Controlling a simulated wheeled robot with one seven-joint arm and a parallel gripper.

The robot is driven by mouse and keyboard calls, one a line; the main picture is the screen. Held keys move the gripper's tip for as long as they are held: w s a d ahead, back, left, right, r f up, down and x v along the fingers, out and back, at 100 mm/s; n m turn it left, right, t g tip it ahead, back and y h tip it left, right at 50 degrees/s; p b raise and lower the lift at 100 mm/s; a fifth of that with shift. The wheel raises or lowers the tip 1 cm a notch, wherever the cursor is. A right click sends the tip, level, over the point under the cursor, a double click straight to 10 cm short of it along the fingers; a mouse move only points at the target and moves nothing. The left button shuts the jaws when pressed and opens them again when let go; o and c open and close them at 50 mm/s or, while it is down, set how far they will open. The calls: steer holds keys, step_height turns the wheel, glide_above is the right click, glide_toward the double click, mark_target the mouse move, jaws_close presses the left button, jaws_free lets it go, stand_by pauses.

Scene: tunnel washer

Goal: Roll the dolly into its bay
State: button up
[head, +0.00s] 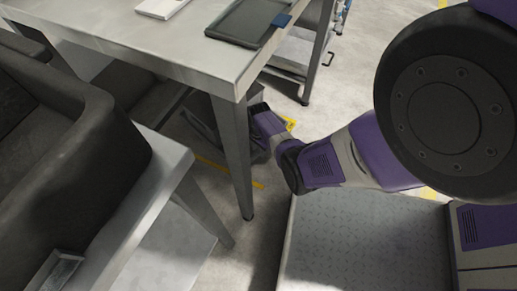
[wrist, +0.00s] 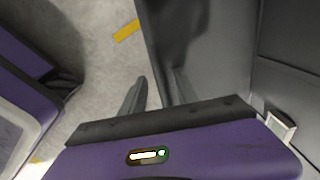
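A dark grey, box-like body (head: 203,117), which seems to be the dolly, stands on the floor under the table, partly hidden by the table leg and my arm. Its wheels and handle cannot be made out. My gripper reaches its right side in the head view, with the fingers hidden there. In the wrist view my gripper (wrist: 158,93) has its two fingers a little apart, one on each side of the edge of a dark grey panel (wrist: 205,45). Whether they press on it cannot be told. Yellow floor tape (head: 228,171) runs in front of the box; the bay's full outline is not visible.
A grey table (head: 150,45) holds a dark tray (head: 245,22), and its leg (head: 233,155) stands close to the box. A dark padded seat (head: 75,150) and a second grey tabletop edge (head: 135,215) fill the left. A shelved rack (head: 296,50) stands behind.

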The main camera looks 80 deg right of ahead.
steer(key=shift+r, duration=0.15)
step_height(320, 180, up, 8)
steer(key=p, duration=0.4)
steer(key=shift+f+p, duration=0.25)
steer(key=shift+p, duration=0.15)
